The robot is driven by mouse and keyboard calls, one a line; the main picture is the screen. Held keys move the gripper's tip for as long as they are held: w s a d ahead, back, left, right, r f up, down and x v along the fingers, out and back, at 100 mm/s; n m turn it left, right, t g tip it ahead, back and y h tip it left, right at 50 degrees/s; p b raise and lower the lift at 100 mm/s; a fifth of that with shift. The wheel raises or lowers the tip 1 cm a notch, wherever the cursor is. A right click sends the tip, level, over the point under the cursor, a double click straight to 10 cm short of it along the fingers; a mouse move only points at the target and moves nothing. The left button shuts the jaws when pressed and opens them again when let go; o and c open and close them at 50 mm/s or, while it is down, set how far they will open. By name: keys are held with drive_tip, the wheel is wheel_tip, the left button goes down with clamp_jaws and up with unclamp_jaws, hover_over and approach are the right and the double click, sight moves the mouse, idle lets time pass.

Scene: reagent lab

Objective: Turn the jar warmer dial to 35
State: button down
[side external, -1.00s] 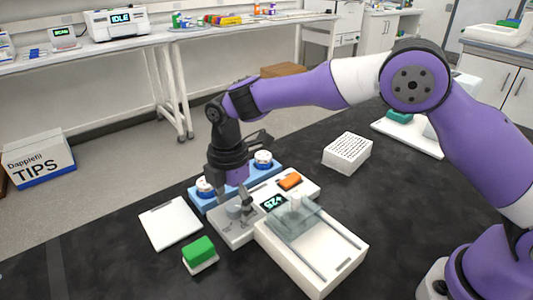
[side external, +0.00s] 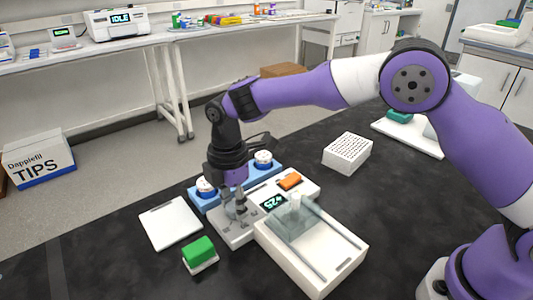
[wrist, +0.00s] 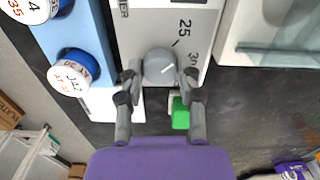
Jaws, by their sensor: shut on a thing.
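The jar warmer (side external: 232,233) is a light grey box on the black bench. The lit display (side external: 272,203) shows what looks like 25, turned in the side view. My gripper (wrist: 160,76) is shut on the dial, one finger on each side. In the side view my gripper (side external: 240,208) covers most of the dial.
A blue rack with white-capped jars (wrist: 75,73) stands right beside the warmer. A white device with a clear lid (side external: 325,255) is on its other side. A green block (side external: 198,250) and a white plate (side external: 171,223) lie nearby. A white tip rack (side external: 347,152) stands farther back.

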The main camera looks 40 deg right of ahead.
drive_tip(key=m, duration=0.4)
drive_tip(key=shift+f, duration=0.15)
drive_tip(key=m, duration=0.4)
drive_tip(key=shift+m, duration=0.4)
drive_tip(key=m, duration=0.4)
drive_tip(key=shift+m, duration=2.4)
drive_tip(key=c, duration=0.5)
unclamp_jaws()
drive_tip(key=shift+r, duration=0.2)
